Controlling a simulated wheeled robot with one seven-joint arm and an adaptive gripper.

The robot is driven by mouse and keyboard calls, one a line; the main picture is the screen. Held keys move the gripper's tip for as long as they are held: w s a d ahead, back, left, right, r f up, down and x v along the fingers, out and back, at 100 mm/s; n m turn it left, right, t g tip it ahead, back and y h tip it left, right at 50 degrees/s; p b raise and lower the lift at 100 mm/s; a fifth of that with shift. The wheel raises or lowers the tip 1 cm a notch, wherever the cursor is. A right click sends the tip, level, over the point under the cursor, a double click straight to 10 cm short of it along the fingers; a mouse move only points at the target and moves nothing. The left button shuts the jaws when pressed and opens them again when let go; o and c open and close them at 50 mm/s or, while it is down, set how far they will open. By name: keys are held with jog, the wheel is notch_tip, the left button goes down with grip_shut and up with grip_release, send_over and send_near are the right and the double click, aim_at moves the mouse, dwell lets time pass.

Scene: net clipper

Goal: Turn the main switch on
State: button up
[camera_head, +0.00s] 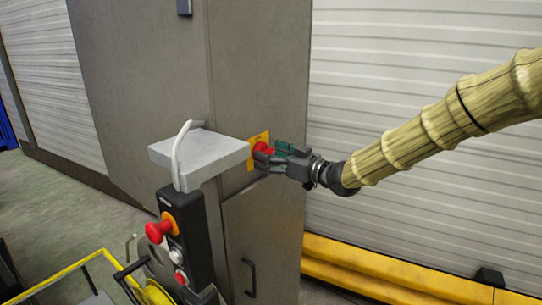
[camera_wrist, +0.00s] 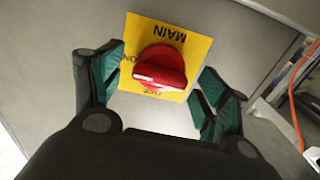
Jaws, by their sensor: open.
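The main switch is a red rotary knob (camera_wrist: 160,68) on a yellow plate (camera_wrist: 187,42) marked MAIN, fixed to the grey cabinet. In the wrist view the plate looks upside down and the knob's pale-edged grip bar lies nearly level across the picture. In the head view the red knob (camera_head: 263,148) is partly hidden by my gripper. My gripper (camera_wrist: 160,95) is open, with one green-padded finger on each side of the knob and a visible gap to it. In the head view my gripper (camera_head: 278,158) is at the plate from the right.
A grey shelf (camera_head: 200,155) juts out left of the switch. Below it is a black control box (camera_head: 185,235) with a red mushroom button (camera_head: 158,231). The cabinet (camera_head: 255,60) has a door handle (camera_head: 249,276). A yellow barrier (camera_head: 400,275) runs along the shutter wall.

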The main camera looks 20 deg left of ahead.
jog(key=v, duration=1.2)
jog(key=s+d+f+m+h+b, duration=0.1)
jog(key=s+d+f+m+h, duration=0.25)
jog(key=f, duration=1.05)
jog(key=s+d+f+m+h+b, duration=0.1)
jog(key=s+d+f+m+h, duration=0.25)
jog(key=f, duration=1.05)
jog(key=s+d+f+m+h+b, duration=0.15)
jog(key=s+d+f+m, duration=0.35)
jog(key=f, duration=0.9)
jog(key=s+d+f+g+h, duration=0.2)
jog(key=s+d+f, duration=0.4)
jog(key=s, duration=0.4)
jog(key=s+d+f+m+g+h+b, duration=0.1)
jog(key=s+d+f+g+h, duration=0.1)
jog(key=s+d+f, duration=0.5)
jog(key=s+d+f+m+g+h+b, duration=0.1)
jog(key=s+d+f+h, duration=0.3)
jog(key=s, duration=1.1)
jog(key=d+f+g, duration=0.1)
jog(key=d+f, duration=0.2)
jog(key=d, duration=0.2)
jog(key=shift+f, duration=0.15)
